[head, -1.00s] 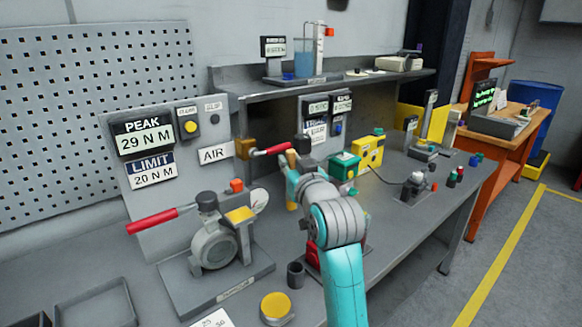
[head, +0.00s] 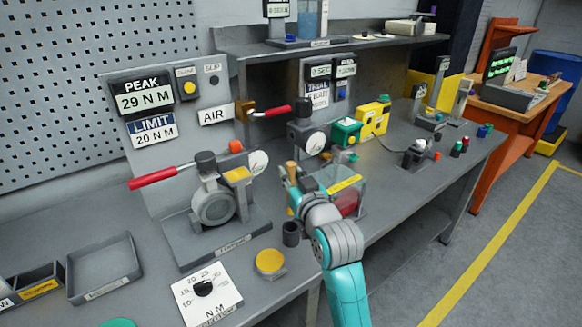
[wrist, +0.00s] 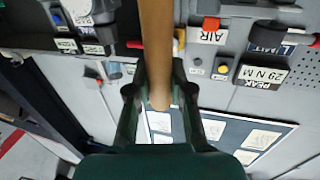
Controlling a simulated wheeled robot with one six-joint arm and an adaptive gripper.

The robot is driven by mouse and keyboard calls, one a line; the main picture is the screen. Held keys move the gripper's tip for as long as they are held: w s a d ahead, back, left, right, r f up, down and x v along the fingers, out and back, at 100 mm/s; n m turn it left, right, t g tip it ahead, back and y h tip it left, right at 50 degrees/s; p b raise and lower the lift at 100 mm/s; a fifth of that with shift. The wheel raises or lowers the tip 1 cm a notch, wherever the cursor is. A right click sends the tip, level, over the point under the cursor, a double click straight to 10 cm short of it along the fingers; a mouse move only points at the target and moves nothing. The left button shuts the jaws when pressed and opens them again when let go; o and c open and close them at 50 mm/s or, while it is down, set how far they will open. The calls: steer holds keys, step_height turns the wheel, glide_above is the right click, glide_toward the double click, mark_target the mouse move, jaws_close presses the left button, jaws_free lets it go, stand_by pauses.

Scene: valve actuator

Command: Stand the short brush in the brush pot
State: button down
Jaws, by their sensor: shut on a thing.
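My gripper (head: 292,187) is shut on the short brush, whose wooden handle (head: 291,168) sticks up above the fingers. In the wrist view the handle (wrist: 157,45) runs between the two fingers (wrist: 158,95). The brush looks roughly upright. Its lower part is mostly hidden by the gripper, with a bit of yellow showing below. The brush pot, a small dark cylinder (head: 290,234), stands on the bench just below the gripper in the head view. Whether the brush tip is over its mouth I cannot tell.
The valve rig with its red lever (head: 160,177) stands left of the pot. A yellow-topped round thing (head: 270,262) and a dial card (head: 206,295) are in front. A clear box with red contents (head: 345,195) is close on the right. An empty tray (head: 103,268) is at left.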

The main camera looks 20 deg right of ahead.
steer(key=shift+f, duration=4.25)
steer(key=c, duration=1)
jaws_free()
steer(key=shift+o, duration=0.2)
steer(key=s, duration=1.2)
steer(key=shift+d, duration=0.3)
